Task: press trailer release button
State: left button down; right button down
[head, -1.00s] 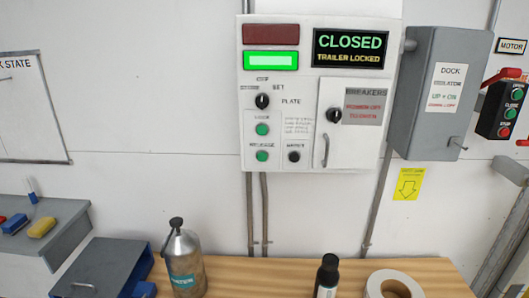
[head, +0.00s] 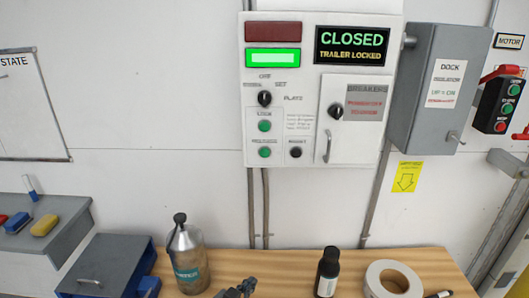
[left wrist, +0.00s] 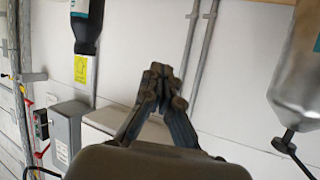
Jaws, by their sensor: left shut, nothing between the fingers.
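The white control panel (head: 310,155) hangs on the wall. Its lower green button (head: 264,152), with a blurred label that looks like RELEASE, sits below another green button (head: 264,126) and left of a black button (head: 296,152). The display (head: 351,44) reads CLOSED, TRAILER LOCKED. My left gripper (head: 240,287) shows at the bottom edge, well below the panel and apart from it. In the left wrist view its fingertips (left wrist: 160,72) are together and empty. That view looks upside down. My right gripper is not in view.
On the wooden bench (head: 300,262) stand a metal bottle (head: 187,262), a dark bottle (head: 328,272) and a tape roll (head: 392,284). A grey isolator box (head: 430,90) juts out right of the panel. The wall below the panel is mostly clear, with conduits.

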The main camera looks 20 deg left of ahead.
aim_at(265, 153)
pick_arm(q)
jog(key=w+r+m+t+h, duration=0.2)
jog(key=w+r+t+h, duration=0.1)
jog(key=r, duration=1.2)
jog(key=w+d+r+m+t+h+p, duration=0.1)
jog(key=w+r+m+t+h, duration=0.1)
jog(key=r, duration=1.3)
jog(key=w+t+h, duration=0.1)
jog(key=w+t, duration=0.1)
jog(key=t, duration=0.1)
jog(key=shift+w+t+h, duration=0.3)
jog(key=shift+w+h, duration=0.05)
jog(key=shift+h, duration=0.05)
jog(key=shift+w, duration=0.1)
jog(key=w+b, duration=0.1)
jog(key=w, duration=0.1)
jog(key=w+a+b, duration=0.1)
jog(key=w, duration=0.2)
jog(key=w+a+b, duration=0.1)
jog(key=w+b, duration=0.1)
jog(key=w, duration=0.1)
jog(key=shift+w+a, duration=0.15)
